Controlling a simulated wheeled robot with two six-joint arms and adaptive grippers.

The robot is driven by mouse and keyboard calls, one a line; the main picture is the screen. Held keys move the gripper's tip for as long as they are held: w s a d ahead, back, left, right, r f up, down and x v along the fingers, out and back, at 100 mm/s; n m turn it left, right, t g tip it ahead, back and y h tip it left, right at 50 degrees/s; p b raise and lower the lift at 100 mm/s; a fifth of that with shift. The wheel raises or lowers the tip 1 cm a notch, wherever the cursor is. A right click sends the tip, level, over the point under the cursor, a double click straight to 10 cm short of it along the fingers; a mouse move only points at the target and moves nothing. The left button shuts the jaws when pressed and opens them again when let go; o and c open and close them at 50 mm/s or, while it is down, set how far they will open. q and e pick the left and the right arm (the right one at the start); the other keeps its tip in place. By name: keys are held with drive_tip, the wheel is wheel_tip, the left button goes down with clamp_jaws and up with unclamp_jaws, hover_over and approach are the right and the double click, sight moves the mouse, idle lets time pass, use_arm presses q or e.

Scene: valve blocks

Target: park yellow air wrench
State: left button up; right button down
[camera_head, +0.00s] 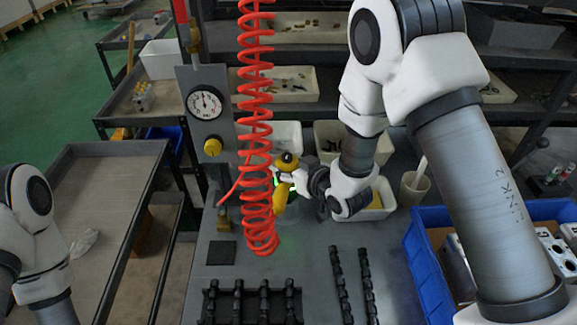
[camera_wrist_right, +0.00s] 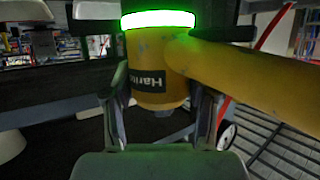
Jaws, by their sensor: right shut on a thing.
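The yellow air wrench (camera_head: 280,197) is near the middle of the head view, partly behind the coiled red hose. My right gripper (camera_head: 291,178) is shut on it and holds it in front of the gauge column. In the right wrist view the wrench (camera_wrist_right: 155,75) shows a yellow body, a dark label and a glowing green ring at its top. My right fingers (camera_wrist_right: 163,120) lie on both sides of the body. A yellow arm-like part runs off to the right. My left arm shows at the lower left, but its gripper is out of view.
The red coiled hose (camera_head: 255,120) hangs beside the wrench. A grey panel with a gauge (camera_head: 204,103) stands left of it. A dark square pad (camera_head: 221,252) and black valve rows (camera_head: 251,303) lie on the bench. A blue crate (camera_head: 424,262) is at the right.

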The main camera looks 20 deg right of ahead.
drive_tip(key=shift+f+b, duration=0.6)
drive_tip(key=shift+f, duration=0.1)
idle(0.3)
drive_tip(key=shift+c, duration=1.3)
unclamp_jaws()
drive_tip(key=shift+s+f, duration=0.1)
drive_tip(key=shift+f, duration=0.05)
drive_tip(key=v, duration=0.7)
drive_tip(key=shift+s+r, duration=0.2)
